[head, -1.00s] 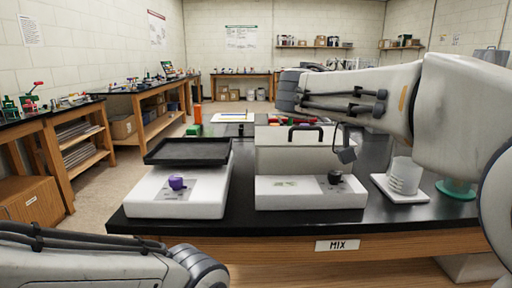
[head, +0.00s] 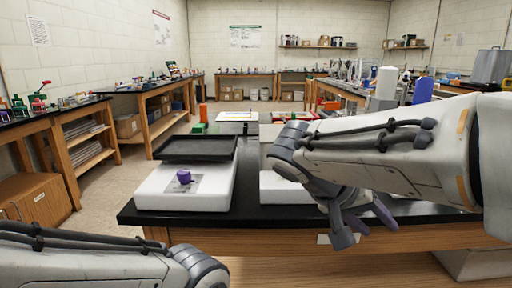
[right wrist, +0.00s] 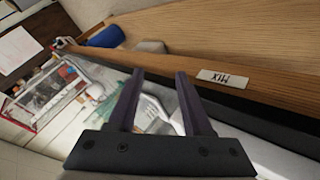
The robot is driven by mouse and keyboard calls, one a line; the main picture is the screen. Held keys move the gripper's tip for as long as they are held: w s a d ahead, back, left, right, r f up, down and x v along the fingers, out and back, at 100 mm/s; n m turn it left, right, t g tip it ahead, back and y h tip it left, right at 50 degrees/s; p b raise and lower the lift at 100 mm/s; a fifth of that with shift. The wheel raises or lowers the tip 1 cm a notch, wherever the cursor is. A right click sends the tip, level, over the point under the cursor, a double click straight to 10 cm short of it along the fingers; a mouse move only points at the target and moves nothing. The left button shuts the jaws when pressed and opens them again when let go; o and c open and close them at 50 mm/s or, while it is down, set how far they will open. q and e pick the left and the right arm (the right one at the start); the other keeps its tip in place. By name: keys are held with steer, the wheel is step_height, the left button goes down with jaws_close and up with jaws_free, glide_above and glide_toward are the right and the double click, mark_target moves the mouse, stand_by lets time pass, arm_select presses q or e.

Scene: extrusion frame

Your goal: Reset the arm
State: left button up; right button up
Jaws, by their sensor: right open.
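My right arm (head: 400,150) reaches in from the right of the head view, across the front of the black-topped bench (head: 240,215). Its gripper (head: 362,228) hangs open and empty by the bench's front edge, near the partly hidden MIX label. In the right wrist view its two fingers (right wrist: 158,95) stand apart with nothing held between them. The MIX label (right wrist: 227,77) shows there on the wooden front. My left arm (head: 90,258) lies at the lower left of the head view; its gripper is out of view.
A white shaker (head: 170,207) with a purple knob (head: 184,176) and black tray (head: 195,148) stands on the bench's left. Another white device (head: 285,190) is mostly hidden behind my right arm. Side benches line the left wall; floor shows between.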

steer(key=s+a+f+n+g+y, duration=0.3)
steer(key=s+a+f+n+y, duration=0.7)
steer(key=s+a+f, duration=0.6)
step_height(320, 180, up, 23)
steer(key=n+p, duration=0.1)
steer(key=p, duration=2.2)
steer(key=shift+f+n, duration=0.2)
steer(key=shift+n, duration=0.1)
